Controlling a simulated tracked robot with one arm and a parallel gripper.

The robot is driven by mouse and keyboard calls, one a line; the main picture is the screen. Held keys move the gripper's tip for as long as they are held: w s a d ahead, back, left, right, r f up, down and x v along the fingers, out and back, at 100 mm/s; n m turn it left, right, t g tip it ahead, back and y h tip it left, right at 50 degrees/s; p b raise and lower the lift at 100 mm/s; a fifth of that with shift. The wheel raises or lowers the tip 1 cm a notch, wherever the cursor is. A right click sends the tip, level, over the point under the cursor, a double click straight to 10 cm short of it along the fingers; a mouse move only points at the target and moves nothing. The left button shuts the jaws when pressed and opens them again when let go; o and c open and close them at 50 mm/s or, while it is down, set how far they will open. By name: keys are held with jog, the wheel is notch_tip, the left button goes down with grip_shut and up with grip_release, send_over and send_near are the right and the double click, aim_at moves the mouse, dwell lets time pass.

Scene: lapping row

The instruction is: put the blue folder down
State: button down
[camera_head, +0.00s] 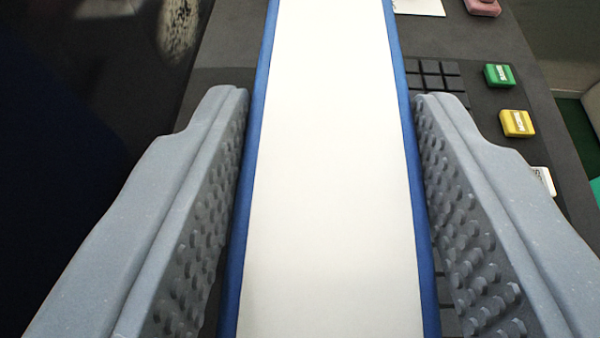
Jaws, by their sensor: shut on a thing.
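The blue folder (236,254) is between the two grey, studded fingers of my gripper (332,100). Its blue edges run along both sides of a broad white face, and the fingers press against these edges. The folder runs from the bottom of the view past the top edge, so both its ends are out of view. My gripper is shut on it. A dark grey table top (460,38) lies beyond and below; I cannot tell whether the folder touches it.
A black gridded pad (438,76) is partly hidden behind the folder and right finger. A green block (499,75), a yellow block (517,123) and a pink block (482,7) lie along the right. A white card (418,6) is at the top. The left side is dark.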

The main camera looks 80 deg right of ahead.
notch_tip(320, 180, down, 2)
jog(key=shift+f, duration=0.1)
jog(key=c, duration=0.8)
grip_release()
jog(key=p+v, duration=0.1)
jog(key=v, duration=1.1)
